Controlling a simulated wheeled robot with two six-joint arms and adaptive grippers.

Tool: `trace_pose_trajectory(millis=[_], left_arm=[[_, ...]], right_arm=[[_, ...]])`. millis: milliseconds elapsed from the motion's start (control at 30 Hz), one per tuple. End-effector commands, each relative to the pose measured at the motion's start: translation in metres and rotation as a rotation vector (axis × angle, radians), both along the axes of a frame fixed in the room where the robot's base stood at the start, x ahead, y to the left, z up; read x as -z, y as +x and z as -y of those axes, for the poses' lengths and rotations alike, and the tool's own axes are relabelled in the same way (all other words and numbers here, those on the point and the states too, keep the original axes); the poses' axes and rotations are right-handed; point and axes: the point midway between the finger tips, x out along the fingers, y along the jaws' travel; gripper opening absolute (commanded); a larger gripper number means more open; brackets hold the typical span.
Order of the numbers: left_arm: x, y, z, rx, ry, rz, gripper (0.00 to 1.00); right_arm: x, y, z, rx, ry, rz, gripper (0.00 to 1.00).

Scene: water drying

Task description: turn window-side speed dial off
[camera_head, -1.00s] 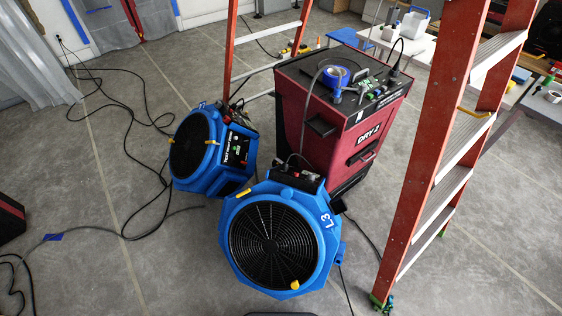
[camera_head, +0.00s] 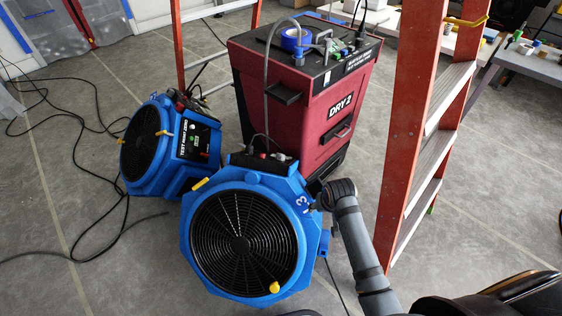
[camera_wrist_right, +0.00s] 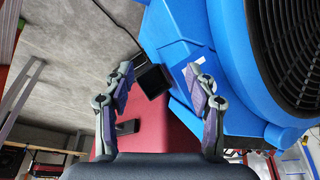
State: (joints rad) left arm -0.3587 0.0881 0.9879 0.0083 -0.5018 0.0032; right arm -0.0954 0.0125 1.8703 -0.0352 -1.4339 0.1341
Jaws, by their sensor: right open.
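Two blue fans stand on the floor. The left fan (camera_head: 153,172) has a side panel (camera_head: 198,140) with printed text, a green light and small controls; its dial setting is too small to read. The front fan (camera_head: 210,185), marked 3, has a dark panel (camera_head: 262,160) with a red part on top, seen edge-on. Which one carries the window-side dial I cannot tell. My right arm reaches in from the lower right and ends beside the front fan's right edge. In the wrist view my right gripper (camera_wrist_right: 160,92) is open and empty, with the blue fan housing (camera_wrist_right: 185,35) beyond it. My left gripper is out of view.
An orange ladder (camera_head: 412,120) stands close right of my arm. Black cables (camera_head: 100,235) lie on the floor at left. Open floor (camera_head: 490,180) lies right of the ladder.

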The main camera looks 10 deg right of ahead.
Motion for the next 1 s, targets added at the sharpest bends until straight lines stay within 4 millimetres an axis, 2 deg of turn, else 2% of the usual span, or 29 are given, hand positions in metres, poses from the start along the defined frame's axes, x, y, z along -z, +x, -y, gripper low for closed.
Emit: trace_pose_trajectory(millis=[33, 367, 500, 600, 700, 800, 900, 1000], left_arm=[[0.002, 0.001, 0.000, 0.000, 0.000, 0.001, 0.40], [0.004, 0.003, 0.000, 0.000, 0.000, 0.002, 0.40], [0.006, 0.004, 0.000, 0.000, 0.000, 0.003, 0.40], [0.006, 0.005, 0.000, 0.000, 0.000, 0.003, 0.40], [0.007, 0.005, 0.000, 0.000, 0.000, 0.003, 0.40], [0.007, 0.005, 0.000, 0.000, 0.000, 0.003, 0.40], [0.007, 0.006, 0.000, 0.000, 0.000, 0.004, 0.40], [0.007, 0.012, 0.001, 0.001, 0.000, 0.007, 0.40]], right_arm=[[-0.005, 0.016, -0.004, 0.013, 0.012, 0.011, 0.56], [-0.048, 0.113, -0.037, 0.093, 0.093, 0.050, 0.56], [-0.080, 0.158, -0.060, 0.118, 0.131, 0.068, 0.56], [-0.104, 0.184, -0.075, 0.129, 0.152, 0.077, 0.56], [-0.117, 0.196, -0.083, 0.134, 0.161, 0.080, 0.56], [-0.121, 0.199, -0.085, 0.138, 0.163, 0.082, 0.56], [-0.117, 0.200, -0.085, 0.138, 0.164, 0.081, 0.56], [-0.104, 0.204, -0.085, 0.137, 0.162, 0.079, 0.56]])
